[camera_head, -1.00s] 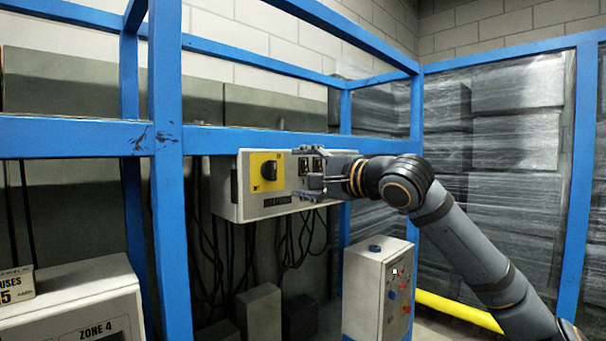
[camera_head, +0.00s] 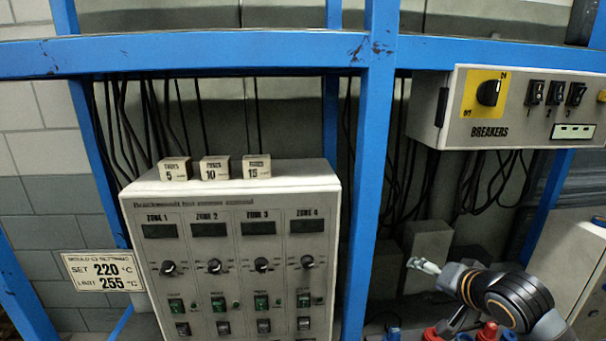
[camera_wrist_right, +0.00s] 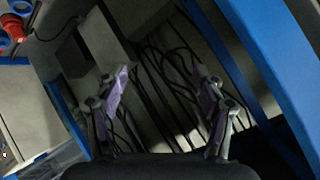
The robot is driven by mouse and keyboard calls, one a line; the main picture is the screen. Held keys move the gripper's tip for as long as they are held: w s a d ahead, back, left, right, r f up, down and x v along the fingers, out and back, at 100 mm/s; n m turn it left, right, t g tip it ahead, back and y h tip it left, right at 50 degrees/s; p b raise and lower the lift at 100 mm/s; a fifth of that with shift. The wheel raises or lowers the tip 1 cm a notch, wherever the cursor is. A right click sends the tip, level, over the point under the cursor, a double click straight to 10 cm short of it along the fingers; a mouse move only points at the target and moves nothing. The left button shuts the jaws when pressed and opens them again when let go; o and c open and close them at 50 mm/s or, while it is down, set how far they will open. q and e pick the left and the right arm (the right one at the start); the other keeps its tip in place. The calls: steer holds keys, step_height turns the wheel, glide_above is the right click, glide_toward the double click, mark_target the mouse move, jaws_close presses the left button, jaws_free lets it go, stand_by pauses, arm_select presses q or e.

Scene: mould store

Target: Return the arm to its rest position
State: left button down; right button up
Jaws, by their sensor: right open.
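My right gripper (camera_head: 430,266) is at the lower right of the head view, below the breaker box and in front of a grey block. Its fingers point left. In the right wrist view my right gripper (camera_wrist_right: 165,100) has its two fingers spread wide with nothing between them. Behind them are black cables and the dark space under the blue frame. The gripper touches nothing that I can see. My left gripper is not in view.
The breaker box (camera_head: 520,108) hangs above the right arm. A blue post (camera_head: 375,180) stands left of the gripper. The zone control cabinet (camera_head: 240,190) carries several small fuse boxes. Red and blue connectors (camera_head: 433,334) lie below the gripper.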

steer(key=s+a+f+n+g+h, duration=0.15)
steer(key=s+f+n+g, duration=0.25)
steer(key=s+f, duration=0.9)
steer(key=s+a+f+n+g+h, duration=0.1)
steer(key=s+a+f+n+g, duration=0.25)
steer(key=s+f, duration=0.9)
steer(key=s+d+f+g, duration=0.1)
steer(key=d+f+g, duration=0.15)
steer(key=f, duration=2.25)
steer(key=s+d+f, duration=0.1)
steer(key=s+f, duration=1.6)
steer(key=s, duration=0.2)
steer(key=shift+s+d, duration=0.25)
steer(key=shift+d, duration=0.1)
